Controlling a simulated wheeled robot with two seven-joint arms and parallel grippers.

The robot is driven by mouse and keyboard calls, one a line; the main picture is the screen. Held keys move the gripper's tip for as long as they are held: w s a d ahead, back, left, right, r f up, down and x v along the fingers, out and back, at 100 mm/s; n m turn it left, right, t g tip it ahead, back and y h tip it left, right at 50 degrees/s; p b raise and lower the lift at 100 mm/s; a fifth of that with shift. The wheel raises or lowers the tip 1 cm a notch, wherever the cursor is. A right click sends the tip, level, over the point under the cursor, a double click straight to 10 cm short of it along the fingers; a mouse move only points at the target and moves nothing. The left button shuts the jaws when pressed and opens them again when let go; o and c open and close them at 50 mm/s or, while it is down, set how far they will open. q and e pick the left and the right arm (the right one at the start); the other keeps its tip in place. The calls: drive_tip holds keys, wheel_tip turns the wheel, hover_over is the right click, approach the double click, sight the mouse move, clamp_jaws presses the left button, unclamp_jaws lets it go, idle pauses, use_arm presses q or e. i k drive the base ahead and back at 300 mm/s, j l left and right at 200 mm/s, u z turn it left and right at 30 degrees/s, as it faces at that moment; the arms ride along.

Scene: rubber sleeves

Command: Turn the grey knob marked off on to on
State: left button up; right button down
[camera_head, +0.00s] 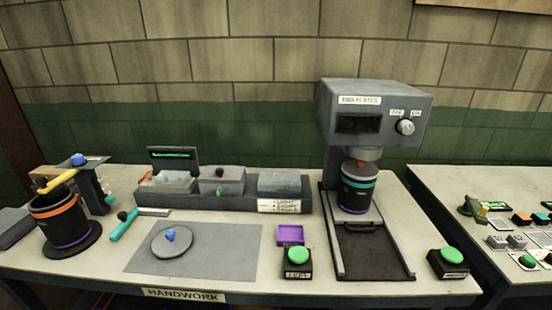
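The grey knob (405,127) is on the front face of the grey machine (372,105), at its upper right. Two small white labels sit above it; the left one (397,112) seems to read OFF and the right one (416,113) ON. A light mark on the knob is too small to tell which way it points. Neither of my grippers shows in the head view, and nothing touches the knob.
A dark cup (357,190) with coloured bands stands under the machine's head. Green buttons (298,256) and (452,256) flank the machine's base. A grey mat (200,262), a tray of boxes (235,202) and a banded pot (60,220) lie left. Space before the knob is clear.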

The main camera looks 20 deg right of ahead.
sight(405, 126)
drive_tip(key=z, duration=1.45)
